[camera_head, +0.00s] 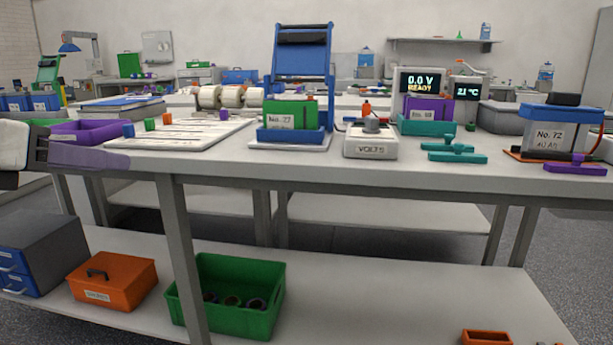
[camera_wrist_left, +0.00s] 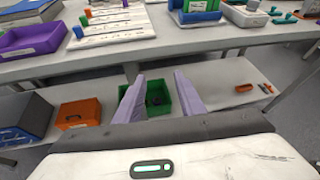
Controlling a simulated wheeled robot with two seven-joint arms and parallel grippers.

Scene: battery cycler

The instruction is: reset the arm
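My left gripper (camera_head: 122,160) comes in from the left edge in the head view, with lilac fingers level with the workbench's front edge. In the left wrist view its two fingers (camera_wrist_left: 160,78) stand apart with nothing between them. It is open and empty, in front of the workbench (camera_head: 330,172). The green crate (camera_wrist_left: 170,108) on the lower shelf shows beyond the fingers. My right gripper is not in view.
A purple tray (camera_head: 82,130) and a white board (camera_head: 185,135) lie on the bench near the left gripper. A blue stand (camera_head: 302,60), a VOLTS box (camera_head: 370,143) and battery No. 72 (camera_head: 550,132) stand further right. An orange box (camera_head: 112,280) sits on the lower shelf.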

